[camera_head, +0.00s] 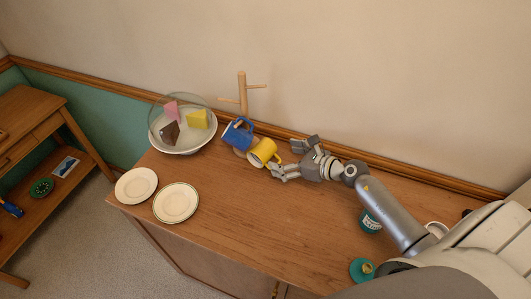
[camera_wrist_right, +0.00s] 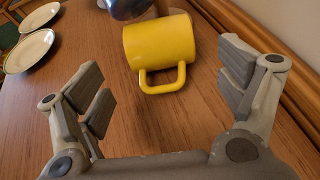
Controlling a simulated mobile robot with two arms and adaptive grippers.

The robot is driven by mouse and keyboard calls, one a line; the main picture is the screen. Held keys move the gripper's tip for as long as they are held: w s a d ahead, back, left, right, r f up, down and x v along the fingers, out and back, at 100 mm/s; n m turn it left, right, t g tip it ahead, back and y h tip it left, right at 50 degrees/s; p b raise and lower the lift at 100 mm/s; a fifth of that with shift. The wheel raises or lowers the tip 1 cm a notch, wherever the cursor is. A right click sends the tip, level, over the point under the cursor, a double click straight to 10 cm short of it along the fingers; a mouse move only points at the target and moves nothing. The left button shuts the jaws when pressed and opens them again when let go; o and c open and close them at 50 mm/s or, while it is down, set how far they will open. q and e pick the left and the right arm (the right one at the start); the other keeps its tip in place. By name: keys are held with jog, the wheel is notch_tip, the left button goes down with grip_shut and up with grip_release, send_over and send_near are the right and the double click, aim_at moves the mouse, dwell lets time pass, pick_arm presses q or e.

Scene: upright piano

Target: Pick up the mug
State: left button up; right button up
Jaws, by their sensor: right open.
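A yellow mug (camera_head: 262,152) lies on its side on the wooden top. In the right wrist view the yellow mug (camera_wrist_right: 160,42) has its handle toward me. A blue mug (camera_head: 238,134) is just left of it, by a wooden mug tree (camera_head: 242,90); part of a blue thing shows at the top of the wrist view. My right gripper (camera_head: 284,158) is open, just right of the yellow mug. In the wrist view its fingers (camera_wrist_right: 166,84) stand wide on both sides of the handle end, with nothing held. My left gripper is not in view.
Two plates (camera_head: 136,185) (camera_head: 176,202) lie at the left edge. The wall runs behind; the front middle is clear.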

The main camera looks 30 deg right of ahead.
aim_at(270, 153)
jog(key=shift+b+x, duration=0.35)
jog(key=shift+x, duration=0.75)
jog(key=x, duration=0.1)
jog(key=b+x, duration=0.2)
jog(key=x, duration=0.1)
jog(key=shift+w+d+f, duration=0.15)
jog(key=shift+d+f, duration=0.2)
jog(key=shift+w+a, duration=0.15)
jog(key=shift+w, duration=0.05)
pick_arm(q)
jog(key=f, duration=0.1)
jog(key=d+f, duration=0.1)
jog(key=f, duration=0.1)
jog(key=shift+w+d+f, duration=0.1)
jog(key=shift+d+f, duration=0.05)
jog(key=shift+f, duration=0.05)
pick_arm(e)
jog(key=shift+c, duration=0.4)
jog(key=c, duration=1.1)
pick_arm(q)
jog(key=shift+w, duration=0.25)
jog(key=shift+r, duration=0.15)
pick_arm(e)
jog(key=shift+r, duration=0.15)
